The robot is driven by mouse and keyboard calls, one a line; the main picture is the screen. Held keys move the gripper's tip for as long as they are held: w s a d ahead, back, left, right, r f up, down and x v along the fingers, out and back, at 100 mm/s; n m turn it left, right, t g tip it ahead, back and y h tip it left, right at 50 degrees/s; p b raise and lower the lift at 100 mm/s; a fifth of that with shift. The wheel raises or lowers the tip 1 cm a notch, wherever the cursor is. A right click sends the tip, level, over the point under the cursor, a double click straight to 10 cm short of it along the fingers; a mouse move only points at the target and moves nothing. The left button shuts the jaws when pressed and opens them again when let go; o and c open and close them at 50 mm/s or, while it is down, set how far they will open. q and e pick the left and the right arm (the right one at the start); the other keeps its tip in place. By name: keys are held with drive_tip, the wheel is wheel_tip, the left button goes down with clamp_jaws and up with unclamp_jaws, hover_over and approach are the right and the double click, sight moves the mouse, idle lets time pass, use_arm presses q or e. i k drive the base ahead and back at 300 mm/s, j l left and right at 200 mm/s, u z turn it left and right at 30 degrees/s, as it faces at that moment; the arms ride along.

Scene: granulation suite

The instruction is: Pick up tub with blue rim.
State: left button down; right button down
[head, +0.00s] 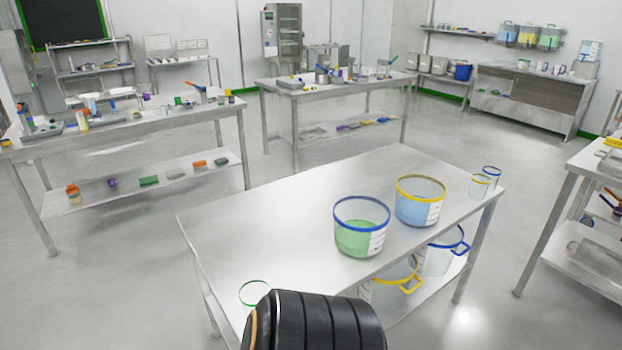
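A clear tub with a blue rim (356,243) and green contents stands upright on the near steel table (270,215). A white label shows on its right side. A smaller clear container with a blue rim (492,171) stands at the table's right end. Another clear vessel with a blue rim and handle (439,260) is on the shelf below. Neither gripper shows in the head view.
A clear tub with a yellow rim (421,208) and blue contents stands close behind and right of the blue-rimmed tub. A small yellow-rimmed container (479,188) is farther right. A green-rimmed vessel (254,293) is at the near edge.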

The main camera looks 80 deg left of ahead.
sight(360, 223)
drive_tip(key=u, duration=2.4)
drive_tip(key=z, duration=4.05)
drive_tip(key=u, duration=4.05)
